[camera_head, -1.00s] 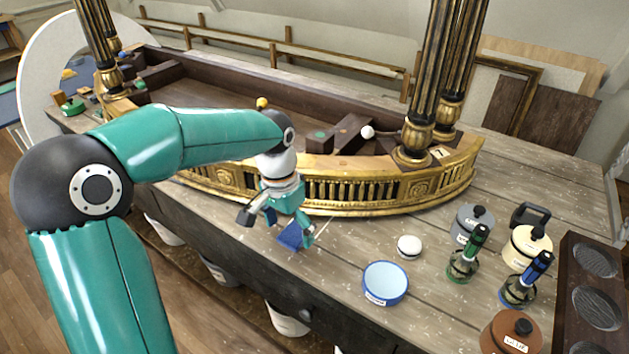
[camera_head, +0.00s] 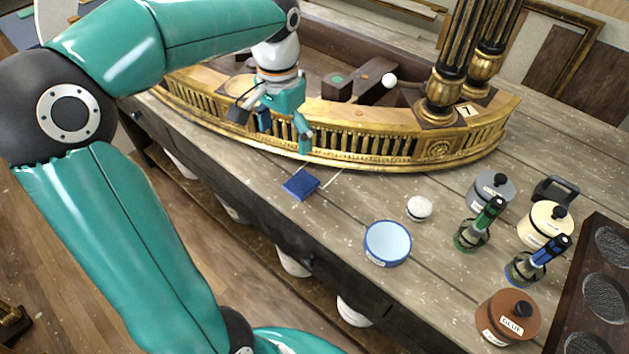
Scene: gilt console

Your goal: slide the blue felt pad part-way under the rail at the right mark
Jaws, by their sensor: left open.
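The blue felt pad (camera_head: 300,184) lies flat on the wooden table, in front of the gilt rail (camera_head: 350,147) and near the table's front edge. A strip of bare wood shows between pad and rail. One thin pale line (camera_head: 333,181) runs on the table just right of the pad, and another pale line shows near its back edge. My left gripper (camera_head: 271,126) is open and empty, above and behind the pad, in front of the rail's face and hiding part of it. My right gripper is not in view.
A white-topped round item (camera_head: 419,208) and a blue-rimmed bowl (camera_head: 388,243) stand right of the pad. Further right are lidded pots, a green-topped bottle (camera_head: 480,225), a blue-topped bottle (camera_head: 538,260) and a dark rack (camera_head: 600,290). Gilt columns (camera_head: 460,55) rise behind the rail.

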